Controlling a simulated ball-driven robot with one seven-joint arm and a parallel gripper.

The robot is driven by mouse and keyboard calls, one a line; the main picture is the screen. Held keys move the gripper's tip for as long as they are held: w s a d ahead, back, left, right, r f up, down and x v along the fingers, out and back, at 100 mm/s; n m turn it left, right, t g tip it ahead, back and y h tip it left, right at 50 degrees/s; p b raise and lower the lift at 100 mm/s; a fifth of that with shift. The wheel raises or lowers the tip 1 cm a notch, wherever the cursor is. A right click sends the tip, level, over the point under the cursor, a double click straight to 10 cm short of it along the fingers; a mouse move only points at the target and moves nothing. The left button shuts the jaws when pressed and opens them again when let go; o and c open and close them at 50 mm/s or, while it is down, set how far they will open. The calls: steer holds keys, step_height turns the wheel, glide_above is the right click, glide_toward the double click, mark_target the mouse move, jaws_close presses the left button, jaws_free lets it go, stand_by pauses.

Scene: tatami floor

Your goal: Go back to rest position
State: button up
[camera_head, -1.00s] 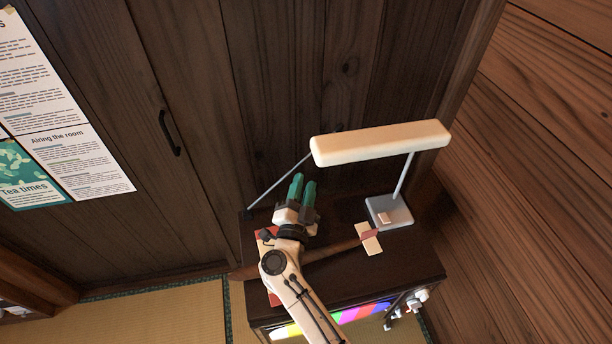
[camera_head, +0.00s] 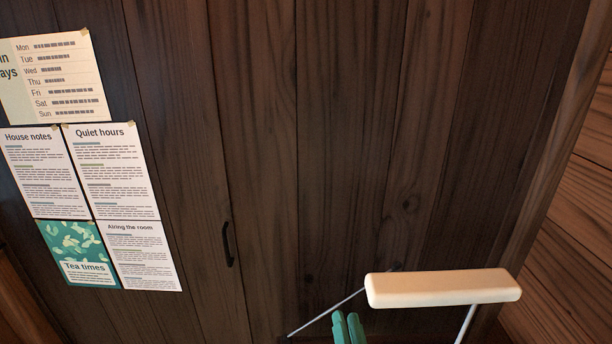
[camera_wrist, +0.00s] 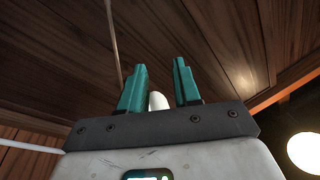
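My gripper (camera_head: 348,328) shows only as two green fingertips at the bottom edge of the head view, just below and left of the cream lamp head. In the wrist view my gripper (camera_wrist: 159,88) points up at dark wood boards. Its two green fingers stand apart with no object gripped between them. A rounded white shape (camera_wrist: 158,101) shows behind the gap; I cannot tell what it is. The rest of my arm is out of the head view.
The lamp's long cream head (camera_head: 443,288) is close to the right of my fingers, with a thin grey rod (camera_head: 327,312) on its left. A dark wood wall with a black handle (camera_head: 228,244) and several paper notices (camera_head: 117,170) stands behind. A bright round light (camera_wrist: 304,151) shows in the wrist view.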

steer(key=s+d+f+n+g+y, duration=0.1)
steer(key=s+d+f+n+g, duration=0.4)
steer(key=s, duration=0.4)
steer(key=s+d+f+n+g+y, duration=0.1)
steer(key=s+d+f+n+g, duration=0.1)
steer(key=s+f+g, duration=0.6)
steer(key=s+d+m+g+h, duration=0.1)
steer(key=s+d+g, duration=0.1)
steer(key=s+d, duration=0.2)
steer(key=s+d+r+m+g+h, duration=0.1)
steer(key=s+d+g+h, duration=0.1)
steer(key=s, duration=0.7)
steer(key=s+d+r+m+g+h, duration=0.1)
steer(key=s+d+g, duration=0.1)
steer(key=s+d, duration=0.3)
steer(key=s, duration=0.2)
steer(key=shift+s+d+h, duration=0.3)
steer(key=shift+r, duration=0.1)
